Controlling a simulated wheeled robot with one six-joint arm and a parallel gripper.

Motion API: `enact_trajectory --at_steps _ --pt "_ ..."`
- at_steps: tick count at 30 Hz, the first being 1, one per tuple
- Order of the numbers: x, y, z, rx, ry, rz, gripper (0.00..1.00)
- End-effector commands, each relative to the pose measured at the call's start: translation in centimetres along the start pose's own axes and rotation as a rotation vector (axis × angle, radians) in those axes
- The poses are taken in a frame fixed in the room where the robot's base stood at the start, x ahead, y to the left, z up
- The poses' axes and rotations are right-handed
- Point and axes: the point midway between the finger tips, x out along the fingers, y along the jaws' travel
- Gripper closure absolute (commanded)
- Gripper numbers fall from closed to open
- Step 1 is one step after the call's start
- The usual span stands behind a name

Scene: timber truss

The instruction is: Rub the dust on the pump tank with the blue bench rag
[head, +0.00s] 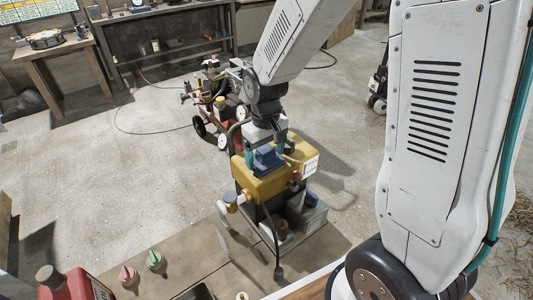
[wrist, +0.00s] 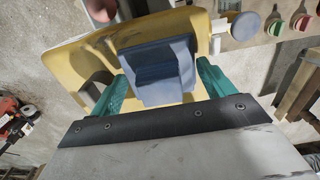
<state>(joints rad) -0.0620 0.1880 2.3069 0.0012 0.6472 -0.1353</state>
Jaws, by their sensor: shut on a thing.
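The pump tank (head: 262,187) is a yellow tank on a wheeled stand in the middle of the head view. It also fills the upper left of the wrist view (wrist: 66,66). My gripper (head: 266,148) is over the tank's top, with its teal fingers on both sides of the blue bench rag (wrist: 158,90). The gripper is shut on the rag, a folded blue block. The rag (head: 266,160) is at the tank's top surface; I cannot tell whether it presses on it. Its underside is hidden.
A red machine with wheels (head: 208,105) stands just behind the tank. A wooden table (head: 62,72) and a shelf are at the back left. A red canister (head: 72,285) and red and green knobs are at the front left. Open concrete floor (head: 110,165) lies left of the tank.

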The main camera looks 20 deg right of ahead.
Motion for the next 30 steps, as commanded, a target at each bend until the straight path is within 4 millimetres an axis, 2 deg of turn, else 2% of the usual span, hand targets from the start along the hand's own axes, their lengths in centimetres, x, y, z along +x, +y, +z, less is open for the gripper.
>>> enact_trajectory --at_steps 18,30 --pt "0.1 0.0 -2.7 0.000 0.000 0.000 0.37" --pt "0.0 0.0 -1.1 0.000 0.000 0.000 0.37"
